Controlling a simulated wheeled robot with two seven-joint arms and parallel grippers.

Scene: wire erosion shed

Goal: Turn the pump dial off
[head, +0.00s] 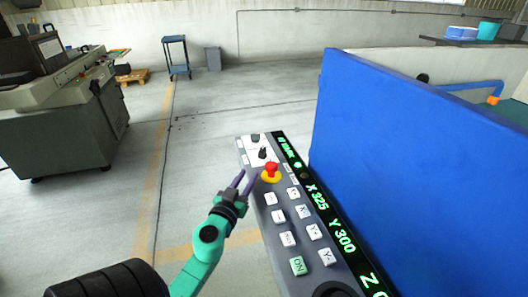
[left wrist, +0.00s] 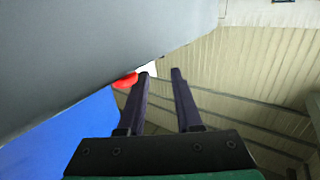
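The grey control panel (head: 245,158) runs along the front of a blue machine. Near its far end a white plate carries a black pointed knob (head: 262,153) and a second dark knob (head: 255,138) behind it. I cannot read which one is the pump dial. My left gripper (head: 244,178) is open and empty, just left of the panel edge, nearer than the knobs and beside the red stop button. In the left wrist view its two fingers (left wrist: 160,74) stand apart with nothing between them; the knobs are not clearly visible there. My right gripper is out of view.
The red stop button (head: 271,170) on its yellow base sits close to my left fingers, and its red cap shows in the left wrist view (left wrist: 125,80). White keys, a green ON key (head: 297,266) and a green-lit display (head: 318,197) lie nearer. The floor left of the panel is clear.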

